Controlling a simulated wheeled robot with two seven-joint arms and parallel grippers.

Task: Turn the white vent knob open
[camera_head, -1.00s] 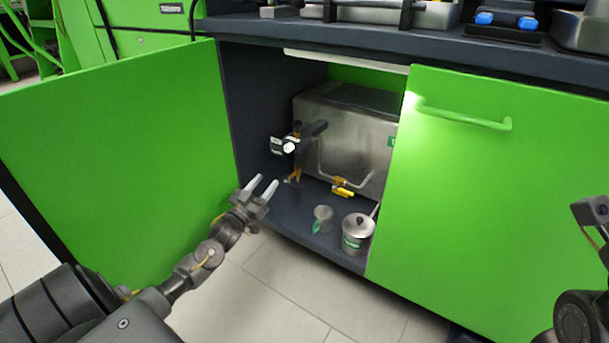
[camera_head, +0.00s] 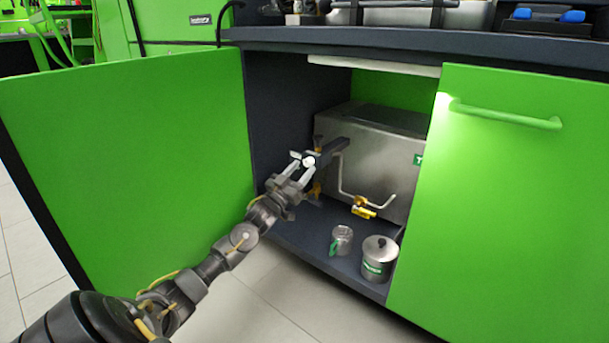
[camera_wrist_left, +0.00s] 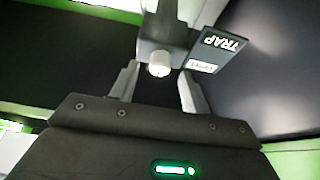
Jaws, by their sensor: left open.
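The white vent knob (camera_head: 309,161) sits on a dark fitting at the left front of the metal tank (camera_head: 375,160) inside the open cabinet. In the left wrist view the knob (camera_wrist_left: 159,64) is a short white cylinder on a grey block, beside a dark tag (camera_wrist_left: 214,50) reading TRAP. My left gripper (camera_head: 299,168) is open, its fingertips close to the knob. In the left wrist view its fingers (camera_wrist_left: 158,88) stand on either side, with the knob between and slightly beyond them. I cannot tell whether they touch it. My right gripper is not in view.
A yellow valve (camera_head: 363,210), a glass cup (camera_head: 342,240) and a lidded metal pot (camera_head: 378,258) are low in the cabinet.

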